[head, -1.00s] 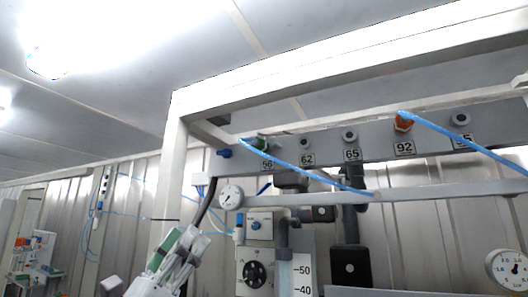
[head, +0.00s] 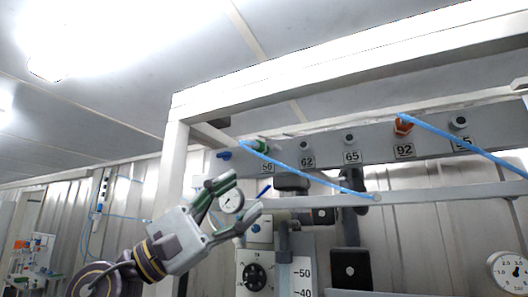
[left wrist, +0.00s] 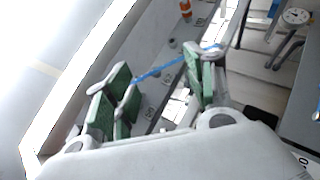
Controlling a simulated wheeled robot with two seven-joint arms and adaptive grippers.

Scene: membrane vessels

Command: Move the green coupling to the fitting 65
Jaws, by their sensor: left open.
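The green coupling (head: 262,146) sits on the grey rail at the fitting labelled 56 in the head view, with a blue hose running from it down to the right. Fitting 65 (head: 351,138) is a bare grey stub farther right, above its label. My left gripper (head: 245,193) is open and empty, below and slightly left of the green coupling, its fingers pointing up and right. In the left wrist view, the blue hose (left wrist: 165,69) crosses between the open green-padded fingers (left wrist: 160,90). The green coupling cannot be made out there. My right gripper is not in view.
Fitting 62 (head: 304,147) is bare, between 56 and 65. An orange coupling (head: 403,125) with another blue hose sits at 92. A gauge (head: 231,199) is behind my left fingers. A white frame post (head: 174,165) stands left of the rail.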

